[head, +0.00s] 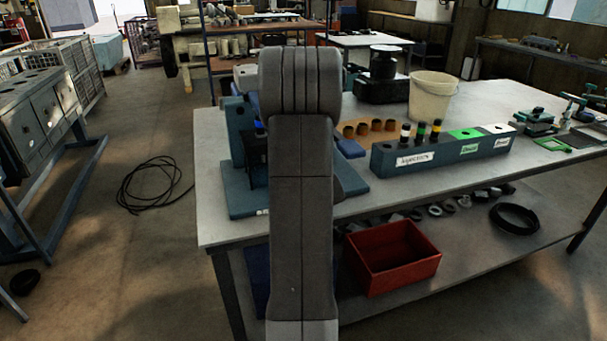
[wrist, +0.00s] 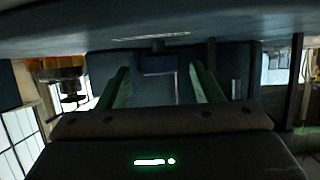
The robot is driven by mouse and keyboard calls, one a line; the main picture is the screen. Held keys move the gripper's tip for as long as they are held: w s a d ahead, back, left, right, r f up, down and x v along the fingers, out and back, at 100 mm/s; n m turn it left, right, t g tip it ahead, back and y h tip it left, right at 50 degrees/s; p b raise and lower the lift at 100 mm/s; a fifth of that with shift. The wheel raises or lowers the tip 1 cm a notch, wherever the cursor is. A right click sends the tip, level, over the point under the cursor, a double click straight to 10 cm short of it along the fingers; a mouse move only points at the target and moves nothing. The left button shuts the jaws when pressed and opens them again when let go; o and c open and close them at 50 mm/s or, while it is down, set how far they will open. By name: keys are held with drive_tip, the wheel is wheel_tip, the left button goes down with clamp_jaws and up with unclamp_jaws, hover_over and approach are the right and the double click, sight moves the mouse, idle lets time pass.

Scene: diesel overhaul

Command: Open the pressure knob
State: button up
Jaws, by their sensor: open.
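A blue test stand (head: 238,150) is on the near left of the workbench in the head view. My own arm hides most of it, and I cannot make out the pressure knob there. In the wrist view, my gripper (wrist: 160,78) is open, with its two green fingers apart. A small dark blue block-like part (wrist: 158,63) shows between and beyond the fingertips, in front of a blue-grey surface. I cannot tell for sure whether it is the knob. Nothing is visibly held. My gripper is hidden behind my arm in the head view.
The workbench (head: 215,138) also carries a blue injector rack (head: 440,151), a cream bucket (head: 432,96) and a row of brown cups (head: 375,127). A red bin (head: 391,257) is on the lower shelf. A black cable (head: 150,184) lies on the floor to the left.

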drive_tip(key=shift+x, duration=1)
drive_tip(key=c, duration=1)
drive_tip(key=shift+r, duration=0.1)
